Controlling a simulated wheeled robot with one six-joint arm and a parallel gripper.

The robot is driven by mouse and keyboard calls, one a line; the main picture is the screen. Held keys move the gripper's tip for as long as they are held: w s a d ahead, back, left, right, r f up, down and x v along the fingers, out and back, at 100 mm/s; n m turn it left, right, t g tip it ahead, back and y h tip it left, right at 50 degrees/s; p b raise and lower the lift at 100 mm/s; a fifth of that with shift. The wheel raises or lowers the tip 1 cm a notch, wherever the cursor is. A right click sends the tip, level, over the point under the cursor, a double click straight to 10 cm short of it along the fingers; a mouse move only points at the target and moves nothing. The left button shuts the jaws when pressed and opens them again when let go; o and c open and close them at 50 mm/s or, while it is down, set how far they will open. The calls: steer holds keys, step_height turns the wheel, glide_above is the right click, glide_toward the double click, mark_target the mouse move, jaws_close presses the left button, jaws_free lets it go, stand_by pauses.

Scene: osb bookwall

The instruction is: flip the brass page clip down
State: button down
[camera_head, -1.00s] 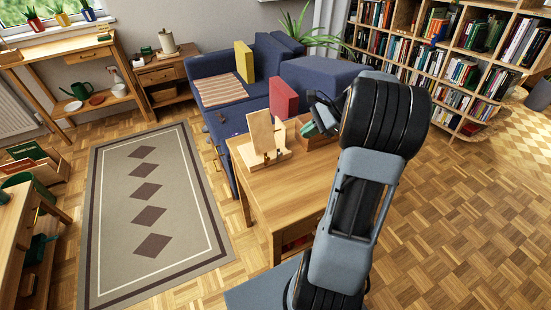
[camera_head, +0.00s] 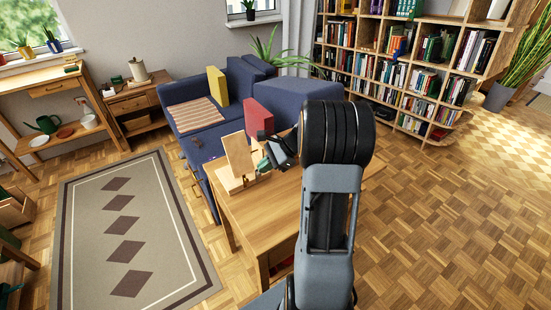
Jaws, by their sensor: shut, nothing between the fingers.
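A light wooden book stand (camera_head: 238,154) with an upright, tilted back board stands on the wooden table (camera_head: 262,212), near its far left corner. Small dark shapes show at the front ledge of the stand. They are too small to tell which is the brass page clip or how it is turned. My gripper (camera_head: 265,163) is shut, just right of the stand's board and close to the ledge. Whether it touches anything I cannot tell.
A blue sofa (camera_head: 200,142) with a red cushion (camera_head: 258,117) and a yellow cushion (camera_head: 217,86) stands behind the table. A bookshelf (camera_head: 400,75) fills the back right. The front of the tabletop is clear. Open parquet floor lies to the right, a rug (camera_head: 125,228) to the left.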

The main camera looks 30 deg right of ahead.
steer(key=shift+x, duration=2.65)
steer(key=shift+d+r, duration=0.15)
